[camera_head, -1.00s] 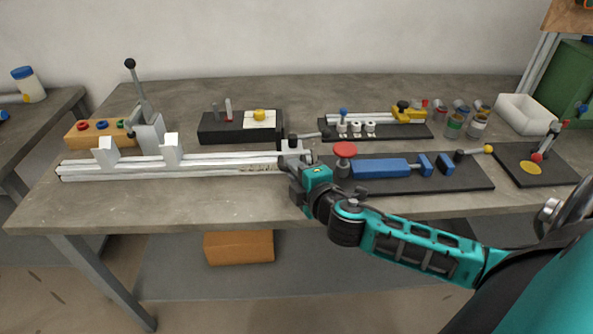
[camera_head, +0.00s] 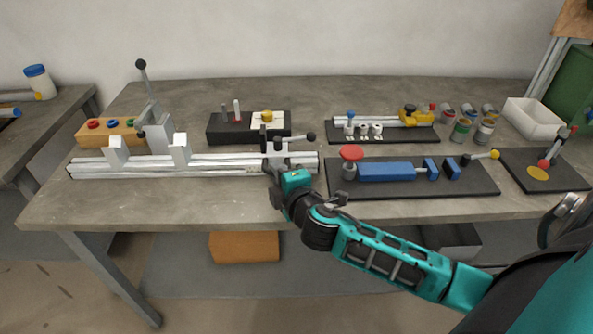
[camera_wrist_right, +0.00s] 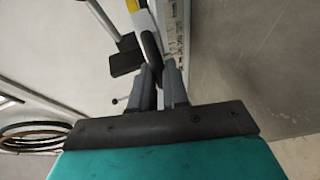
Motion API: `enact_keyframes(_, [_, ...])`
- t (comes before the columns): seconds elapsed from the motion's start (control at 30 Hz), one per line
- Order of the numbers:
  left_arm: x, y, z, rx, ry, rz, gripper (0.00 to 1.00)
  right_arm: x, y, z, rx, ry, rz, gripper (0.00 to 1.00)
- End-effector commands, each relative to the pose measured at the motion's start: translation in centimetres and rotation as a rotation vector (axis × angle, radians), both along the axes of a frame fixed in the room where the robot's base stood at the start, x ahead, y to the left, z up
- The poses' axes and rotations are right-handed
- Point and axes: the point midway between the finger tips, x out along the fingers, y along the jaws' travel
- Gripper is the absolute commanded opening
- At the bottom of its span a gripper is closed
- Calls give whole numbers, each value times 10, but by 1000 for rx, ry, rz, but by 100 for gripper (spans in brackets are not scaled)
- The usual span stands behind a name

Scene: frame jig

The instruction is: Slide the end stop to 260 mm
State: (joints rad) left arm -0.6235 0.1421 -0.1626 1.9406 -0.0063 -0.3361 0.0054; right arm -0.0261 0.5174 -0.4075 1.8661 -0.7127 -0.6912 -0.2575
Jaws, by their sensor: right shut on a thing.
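The end stop (camera_head: 276,147) is a small dark and light block on the long pale rail (camera_head: 220,168), near its right end. Its lever with a black knob (camera_head: 311,137) points right. My right gripper (camera_head: 271,167) is at the rail's front side and is shut on the end stop. In the right wrist view, its two grey fingers (camera_wrist_right: 161,80) close around a dark piece of the stop (camera_wrist_right: 151,52). A printed scale (camera_wrist_right: 172,20) runs along the rail there, but its numbers are too small to read. My left gripper is not in view.
Two white blocks (camera_head: 117,150) and an upright lever clamp (camera_head: 155,125) stand at the rail's left part. A dark board with a blue vise (camera_head: 385,171) lies just right of the rail. A black block (camera_head: 222,128) stands behind the rail.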

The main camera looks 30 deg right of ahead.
Motion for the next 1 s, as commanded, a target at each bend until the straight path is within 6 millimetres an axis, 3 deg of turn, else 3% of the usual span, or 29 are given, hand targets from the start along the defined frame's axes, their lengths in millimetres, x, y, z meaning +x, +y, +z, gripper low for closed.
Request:
enact_keyframes(0.37, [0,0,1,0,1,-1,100,5,9,0,1,-2,5,0])
enact_keyframes(0.4, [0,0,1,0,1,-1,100,5,9,0,1,-2,6,15])
enact_keyframes(0.67, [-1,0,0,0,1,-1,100,4,8,0,0,0,4,40])
enact_keyframes(1.0, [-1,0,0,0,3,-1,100,-1,9,1,0,0,3,40])
